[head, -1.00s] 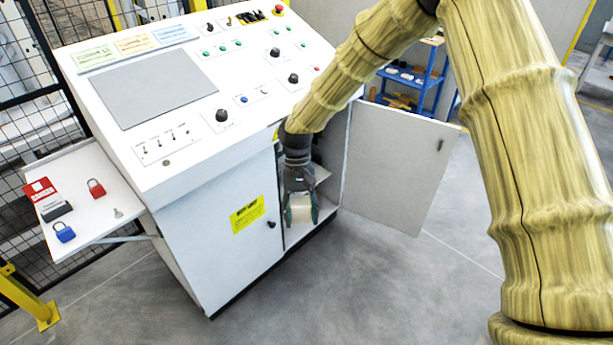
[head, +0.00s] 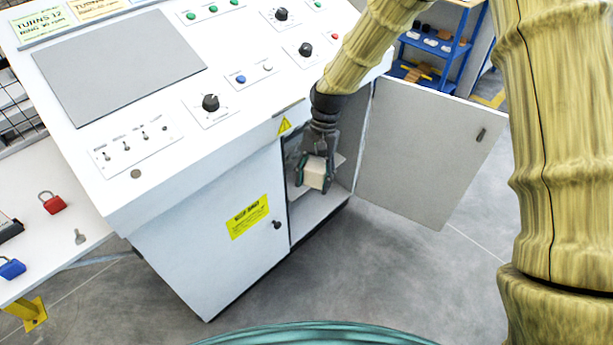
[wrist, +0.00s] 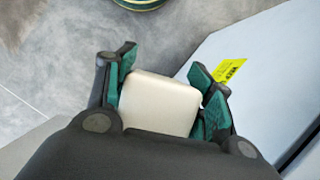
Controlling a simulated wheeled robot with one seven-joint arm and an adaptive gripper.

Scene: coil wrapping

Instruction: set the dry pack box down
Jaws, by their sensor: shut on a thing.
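The dry pack box (head: 315,172) is a small cream-white block held in my gripper (head: 316,180), in the opening of the console cabinet. In the wrist view the box (wrist: 158,102) sits between the green finger pads of my gripper (wrist: 165,90), which are shut on it. The cabinet floor (head: 318,212) shows below the box, with a visible gap under it. The inside of the cabinet behind the gripper is mostly hidden.
The open cabinet door (head: 425,155) stands to the right of the opening. The closed door with a yellow label (head: 249,217) is to the left. The sloped console top (head: 200,110) overhangs above. A side shelf (head: 50,235) holds padlocks. A blue rack (head: 440,45) stands behind.

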